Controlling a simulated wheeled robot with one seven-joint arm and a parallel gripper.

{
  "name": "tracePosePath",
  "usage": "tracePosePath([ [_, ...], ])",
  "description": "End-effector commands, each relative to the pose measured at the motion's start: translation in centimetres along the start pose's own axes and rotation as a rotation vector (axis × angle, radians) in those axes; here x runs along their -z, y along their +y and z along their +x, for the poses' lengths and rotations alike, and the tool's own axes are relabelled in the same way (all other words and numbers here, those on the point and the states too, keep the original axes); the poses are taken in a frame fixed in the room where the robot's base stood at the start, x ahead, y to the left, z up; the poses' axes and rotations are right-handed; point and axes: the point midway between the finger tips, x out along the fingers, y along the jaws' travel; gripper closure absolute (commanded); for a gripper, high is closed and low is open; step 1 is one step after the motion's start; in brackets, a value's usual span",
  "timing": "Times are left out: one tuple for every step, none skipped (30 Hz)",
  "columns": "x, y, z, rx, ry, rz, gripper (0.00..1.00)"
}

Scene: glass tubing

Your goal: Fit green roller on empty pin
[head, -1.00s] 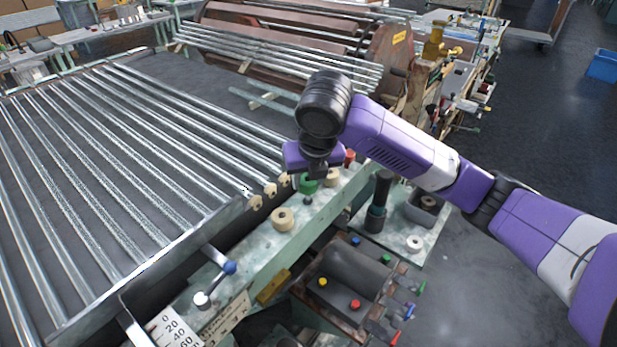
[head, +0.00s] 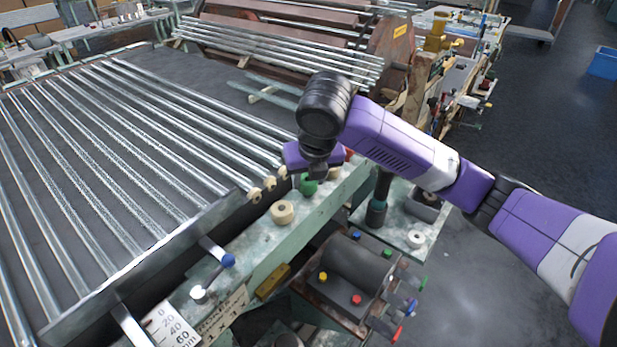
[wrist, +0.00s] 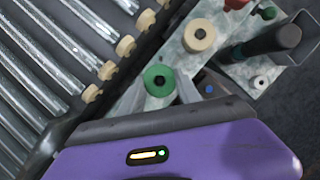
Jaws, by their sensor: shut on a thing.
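The green roller (head: 308,187) is in my gripper (head: 312,177), above or at the green-grey rail (head: 265,240). In the wrist view the green roller (wrist: 159,80) shows its dark centre hole, with one finger on each side. The gripper is shut on it. The empty pin is not visible; the roller or gripper may hide it. I cannot tell whether the roller touches the rail or a pin. A cream roller (head: 283,212) sits on the rail nearer the camera. Another cream roller (wrist: 199,35) sits beyond the green one.
Long glass tubes (head: 130,150) lie to the left, with small cream wheels (head: 256,195) at their ends. A red knob (wrist: 237,4) and a dark post (head: 378,200) stand beyond and right. A dark box-like unit (head: 350,275) with coloured knobs is below the rail.

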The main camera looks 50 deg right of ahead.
Motion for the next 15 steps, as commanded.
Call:
tracePosePath([
  [0.08,-0.01,0.21,0.000,0.000,0.000,1.00],
  [0.11,-0.01,0.27,0.000,0.000,0.000,1.00],
  [0.14,-0.01,0.36,0.000,0.000,0.000,1.00],
  [0.17,-0.01,0.42,0.000,0.000,0.000,1.00],
  [0.19,-0.01,0.48,0.000,0.000,0.000,1.00],
  [0.23,-0.01,0.56,0.000,0.000,0.000,1.00],
  [0.25,-0.01,0.63,0.000,0.000,0.000,1.00],
  [0.28,-0.01,0.69,0.000,0.000,0.000,1.00],
  [0.31,-0.01,0.77,0.000,0.000,0.000,1.00],
  [0.34,-0.01,0.83,0.000,0.000,0.000,1.00],
  [0.36,-0.01,0.89,0.000,0.000,0.000,1.00],
  [0.40,-0.01,0.98,0.000,0.000,0.000,1.00],
  [0.42,-0.01,1.04,0.000,0.000,0.000,1.00],
  [0.45,-0.01,1.10,0.000,0.000,0.000,1.00],
  [0.48,-0.01,1.18,0.000,0.000,0.000,1.00],
])
